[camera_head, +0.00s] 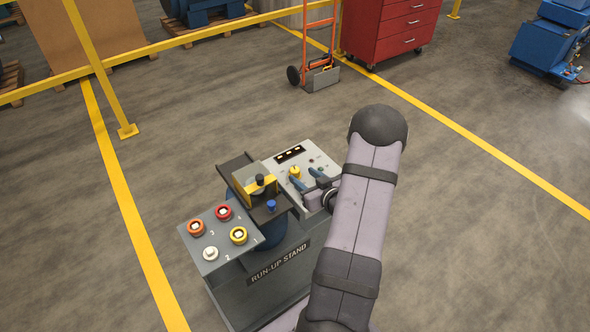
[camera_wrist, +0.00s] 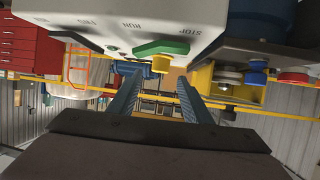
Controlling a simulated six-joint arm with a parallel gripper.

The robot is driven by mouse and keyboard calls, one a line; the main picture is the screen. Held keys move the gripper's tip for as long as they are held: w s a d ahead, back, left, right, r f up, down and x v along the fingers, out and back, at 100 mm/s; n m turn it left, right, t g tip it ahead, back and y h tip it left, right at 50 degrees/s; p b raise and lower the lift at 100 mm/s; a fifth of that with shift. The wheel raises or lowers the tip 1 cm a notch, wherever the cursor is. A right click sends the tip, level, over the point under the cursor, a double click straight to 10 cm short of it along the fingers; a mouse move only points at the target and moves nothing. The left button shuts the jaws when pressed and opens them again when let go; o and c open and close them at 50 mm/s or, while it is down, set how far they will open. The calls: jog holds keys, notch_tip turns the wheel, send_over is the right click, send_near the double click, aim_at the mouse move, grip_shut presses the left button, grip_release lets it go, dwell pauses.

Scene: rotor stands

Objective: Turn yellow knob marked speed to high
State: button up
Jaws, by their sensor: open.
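The yellow knob (camera_head: 295,172) stands on the light grey control panel (camera_head: 279,167) of the run-up stand. Its speed marking cannot be read. In the wrist view the yellow knob (camera_wrist: 160,64) shows beyond and between my fingertips, just under a green handle (camera_wrist: 162,47). My gripper (camera_head: 302,176) is over the right part of the panel, its two blue-grey fingers pointing towards the knob. In the wrist view my gripper (camera_wrist: 160,78) is open, with nothing held between the fingers. I cannot tell whether a finger touches the knob. My wrist and arm hide the panel's right edge.
A lower panel (camera_head: 225,244) at left carries several round buttons. Upside-down STOP and RUN labels show in the wrist view. The floor around the stand is clear.

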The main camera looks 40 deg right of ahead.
aim_at(295, 170)
jog(key=shift+p+x, duration=1.05)
jog(key=shift+x, duration=2.45)
jog(key=c, duration=1.1)
jog(key=shift+a+m+h+b, duration=0.1)
jog(key=shift+m+h+b, duration=0.2)
jog(key=shift+h, duration=0.1)
jog(key=shift+o, duration=0.2)
jog(key=shift+w, duration=0.1)
jog(key=shift+m+g+h+b, duration=0.4)
jog(key=shift+m+h+b, duration=0.35)
jog(key=shift+m+h, duration=0.5)
jog(key=shift+h, duration=0.25)
jog(key=shift+r, duration=0.1)
